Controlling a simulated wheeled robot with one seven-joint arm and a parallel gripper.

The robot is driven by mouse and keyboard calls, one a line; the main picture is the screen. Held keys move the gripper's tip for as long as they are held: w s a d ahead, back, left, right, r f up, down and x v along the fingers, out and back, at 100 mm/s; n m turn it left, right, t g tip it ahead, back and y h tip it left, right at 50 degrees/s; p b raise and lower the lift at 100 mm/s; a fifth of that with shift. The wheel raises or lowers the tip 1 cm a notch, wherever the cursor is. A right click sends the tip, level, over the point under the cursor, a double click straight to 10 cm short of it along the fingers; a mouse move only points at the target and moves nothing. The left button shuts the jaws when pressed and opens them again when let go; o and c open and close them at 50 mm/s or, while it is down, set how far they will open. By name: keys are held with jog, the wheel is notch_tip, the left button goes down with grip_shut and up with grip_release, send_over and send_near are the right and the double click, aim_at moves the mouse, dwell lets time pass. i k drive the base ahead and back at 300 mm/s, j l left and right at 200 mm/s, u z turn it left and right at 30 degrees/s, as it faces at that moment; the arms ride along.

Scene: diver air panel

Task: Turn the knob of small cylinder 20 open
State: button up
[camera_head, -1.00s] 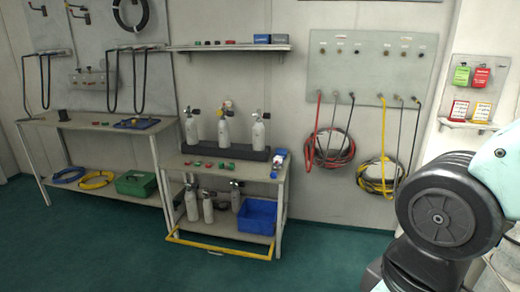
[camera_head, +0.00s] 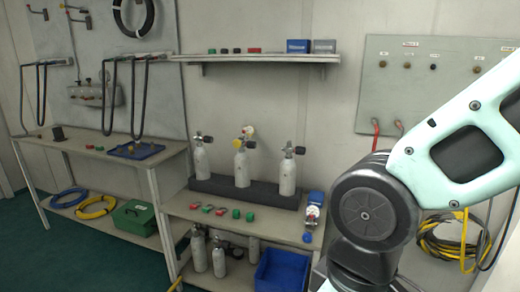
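Three small grey-white cylinders stand upright in a dark block (camera_head: 225,193) on the bench top: a left one (camera_head: 201,166), a middle one (camera_head: 242,168) and a right one (camera_head: 288,177). Each has a dark knob at its valve; the middle one also carries a yellow fitting (camera_head: 249,130). More small cylinders (camera_head: 219,258) stand on the shelf below, partly hidden. I cannot read any number, so I cannot tell which is cylinder 20. My arm fills the right side, and my gripper is out of view.
The bench (camera_head: 183,207) holds red and green caps and a blue-and-white item (camera_head: 313,208) near its right end. A blue bin (camera_head: 283,272) sits below. A wall shelf (camera_head: 230,58) hangs above the cylinders. Hoses (camera_head: 450,240) hang behind my arm.

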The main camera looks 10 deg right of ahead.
aim_at(249, 145)
jog(key=i+z, duration=0.2)
jog(key=i, duration=1.35)
